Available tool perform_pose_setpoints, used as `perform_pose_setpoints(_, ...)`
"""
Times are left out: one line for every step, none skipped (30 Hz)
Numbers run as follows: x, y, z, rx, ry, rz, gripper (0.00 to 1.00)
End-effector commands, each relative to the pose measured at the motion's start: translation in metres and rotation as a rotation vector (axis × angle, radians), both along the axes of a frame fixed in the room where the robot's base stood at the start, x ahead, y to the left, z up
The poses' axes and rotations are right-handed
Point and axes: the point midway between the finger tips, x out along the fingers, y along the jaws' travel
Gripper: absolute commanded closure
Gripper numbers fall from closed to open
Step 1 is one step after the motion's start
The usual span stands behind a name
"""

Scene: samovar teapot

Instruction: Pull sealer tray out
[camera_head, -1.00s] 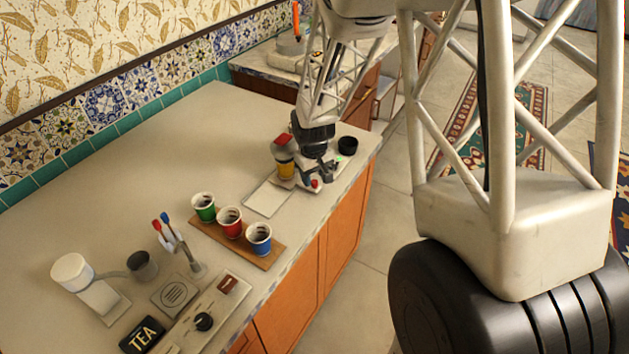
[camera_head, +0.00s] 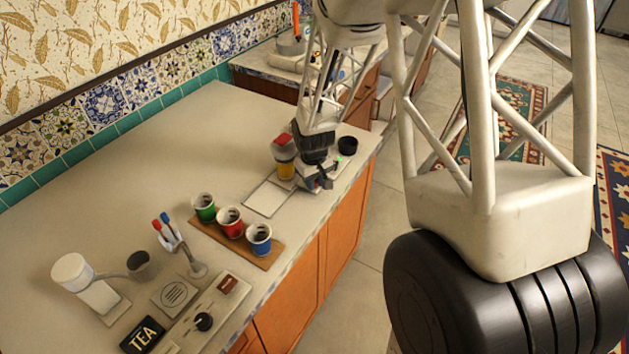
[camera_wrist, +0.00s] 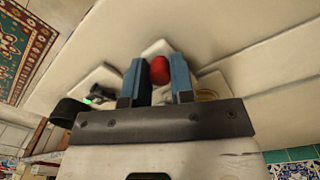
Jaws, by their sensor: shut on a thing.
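The sealer (camera_head: 284,142) stands on the counter, with a red top and a yellow section. Its pale tray (camera_wrist: 157,48) shows in part in the wrist view, with a red knob (camera_wrist: 159,70) on it. My gripper (camera_wrist: 157,72) has its two blue fingers on either side of this knob and is shut on it. In the head view my gripper (camera_head: 320,181) is low at the counter's front edge, just right of the sealer, and hides most of the tray and knob.
A black round container (camera_head: 348,146) stands behind my gripper, near a green light. Several cups, including a blue one (camera_head: 259,239), stand on a wooden board (camera_head: 262,262). The counter's left middle is clear.

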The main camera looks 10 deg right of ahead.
Motion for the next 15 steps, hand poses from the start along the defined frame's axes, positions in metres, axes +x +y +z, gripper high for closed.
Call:
perform_pose_setpoints(0.0, 0.0, 0.0, 0.0, 0.0, 0.0, 1.0)
perform_pose_setpoints(0.0, 0.0, 0.0, 0.0, 0.0, 0.0, 1.0)
perform_pose_setpoints(0.0, 0.0, 0.0, 0.0, 0.0, 0.0, 1.0)
perform_pose_setpoints(0.0, 0.0, 0.0, 0.0, 0.0, 0.0, 1.0)
perform_pose_setpoints(0.0, 0.0, 0.0, 0.0, 0.0, 0.0, 1.0)
perform_pose_setpoints(0.0, 0.0, 0.0, 0.0, 0.0, 0.0, 1.0)
perform_pose_setpoints(-0.001, 0.001, 0.0, 0.0, 0.0, 0.0, 1.0)
perform_pose_setpoints(-0.002, 0.002, 0.0, 0.0, 0.0, 0.001, 1.0)
perform_pose_setpoints(-0.003, 0.003, 0.0, 0.0, 0.0, 0.001, 1.0)
perform_pose_setpoints(-0.004, 0.005, 0.001, 0.0, -0.001, 0.002, 1.0)
perform_pose_setpoints(-0.006, 0.007, 0.001, 0.0, -0.001, 0.002, 1.0)
perform_pose_setpoints(-0.009, 0.01, 0.001, 0.0, -0.001, 0.001, 1.0)
perform_pose_setpoints(-0.011, 0.012, 0.001, 0.0, -0.001, 0.001, 1.0)
perform_pose_setpoints(-0.014, 0.015, 0.001, 0.0, -0.001, 0.001, 1.0)
perform_pose_setpoints(-0.018, 0.019, 0.001, 0.0, 0.0, 0.002, 1.0)
